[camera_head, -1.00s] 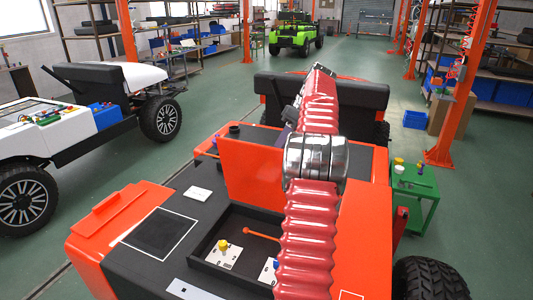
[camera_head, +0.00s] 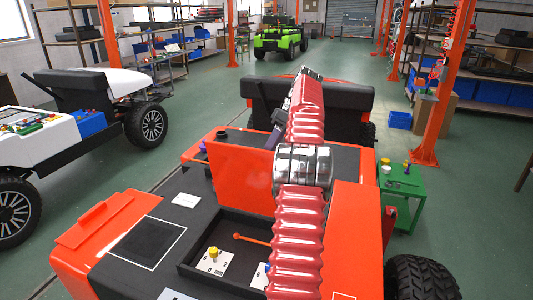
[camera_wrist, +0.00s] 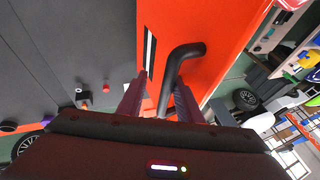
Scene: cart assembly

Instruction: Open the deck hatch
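The deck hatch (camera_head: 240,169) is an orange panel standing raised at the far edge of a dark recess (camera_head: 196,262) in the deck. Inside the recess are a yellow knob on a white plate (camera_head: 214,262), an orange lever (camera_head: 252,240) and a blue knob partly behind my arm. In the wrist view, a bent black handle (camera_wrist: 186,50) on an orange surface lies between the purple fingers of my gripper (camera_wrist: 159,78). The fingers are spread, with gaps visible beside the handle. In the head view my gripper is mostly hidden beyond my red arm and the hatch.
A green cart (camera_head: 402,187) with small items stands right of the orange vehicle. A white vehicle (camera_head: 45,135) is at left and a green one (camera_head: 276,40) far back. An orange post (camera_head: 440,100) stands at right. Floor between them is clear.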

